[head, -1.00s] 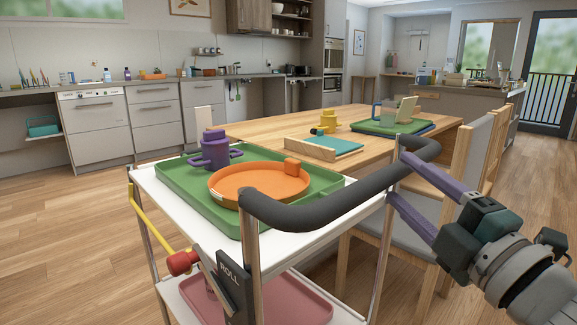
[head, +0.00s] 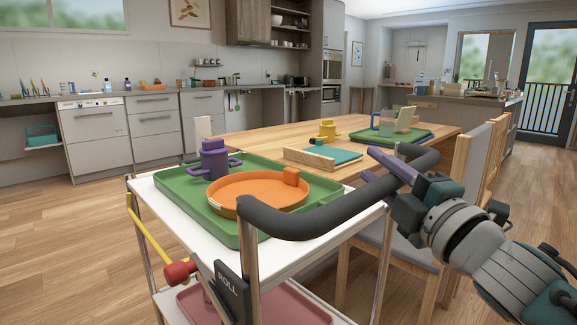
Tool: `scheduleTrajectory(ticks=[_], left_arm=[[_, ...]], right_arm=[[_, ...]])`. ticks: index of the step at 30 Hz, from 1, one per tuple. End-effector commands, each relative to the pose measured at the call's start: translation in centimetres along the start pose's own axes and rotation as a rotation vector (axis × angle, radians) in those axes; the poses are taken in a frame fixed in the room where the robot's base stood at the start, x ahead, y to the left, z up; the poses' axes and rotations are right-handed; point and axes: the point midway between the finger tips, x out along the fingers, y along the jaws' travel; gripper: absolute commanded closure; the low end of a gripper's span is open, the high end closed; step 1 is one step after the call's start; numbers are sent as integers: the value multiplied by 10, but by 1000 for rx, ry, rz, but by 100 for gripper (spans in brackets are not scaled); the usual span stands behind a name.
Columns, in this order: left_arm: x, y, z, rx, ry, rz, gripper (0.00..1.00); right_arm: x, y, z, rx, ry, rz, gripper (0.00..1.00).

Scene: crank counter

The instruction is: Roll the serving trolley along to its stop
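The serving trolley (head: 160,190) stands at the front, with a white top and thin metal posts. Its dark curved push handle (head: 315,214) runs along the near right side. A black plate marked ROLL (head: 232,292) hangs at its near corner. On top is a green tray (head: 185,185) with a purple two-handled pot (head: 214,158) and an orange round tray (head: 258,190) bearing a small orange block (head: 291,176). My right gripper (head: 372,164) is at the right part of the handle, its purple fingers beside the bar; their gap is partly hidden. My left gripper is not in view.
A wooden table (head: 265,142) stands just behind the trolley, with a teal board (head: 335,156), a yellow mug (head: 326,130) and a green tray stack (head: 395,136). Chairs (head: 455,175) stand at the right. Wooden floor is clear at the left.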

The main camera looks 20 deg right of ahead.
Motion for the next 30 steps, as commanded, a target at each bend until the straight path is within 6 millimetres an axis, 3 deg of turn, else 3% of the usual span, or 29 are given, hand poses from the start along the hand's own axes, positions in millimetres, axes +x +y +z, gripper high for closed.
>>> scheduleTrajectory(ticks=[1,9,30], left_arm=[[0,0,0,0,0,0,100],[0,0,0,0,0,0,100],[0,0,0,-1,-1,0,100]], right_arm=[[0,0,0,0,0,0,72],[0,0,0,0,0,0,100],[0,0,0,1,0,0,100]])
